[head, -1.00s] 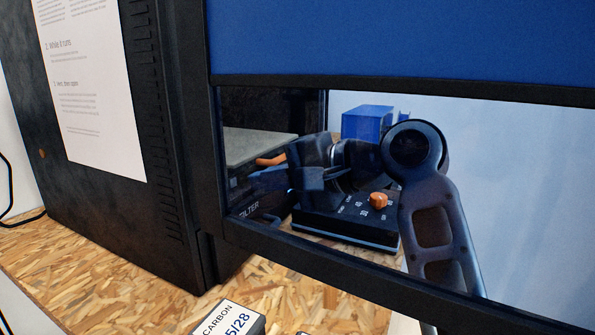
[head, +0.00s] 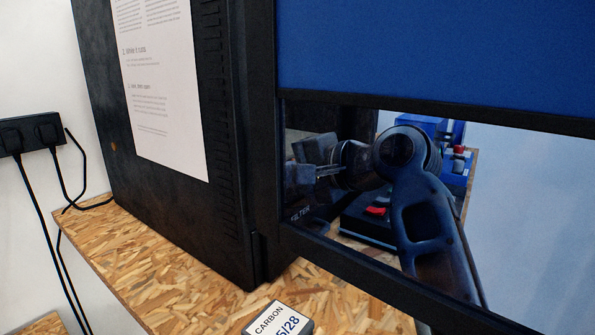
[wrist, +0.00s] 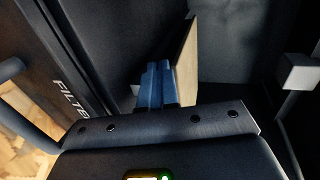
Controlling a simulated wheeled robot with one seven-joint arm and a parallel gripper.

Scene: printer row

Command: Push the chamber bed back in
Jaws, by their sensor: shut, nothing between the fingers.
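My gripper (head: 308,172) reaches left into the opening. In the wrist view my gripper (wrist: 155,78) is shut, with its bluish fingers together and nothing between them. A thin tan-edged slab (wrist: 187,60), probably the chamber bed, stands just right of the fingers. I cannot tell whether they touch. The bed is not clearly visible in the head view; the door frame and my arm hide much of the interior.
A FILTER label (wrist: 70,98) marks a dark panel left of my gripper. A black box with a red switch (head: 377,211) and a blue machine (head: 453,180) stand behind the door window. A CARBON box (head: 278,319) sits on the chipboard bench (head: 190,260) in front.

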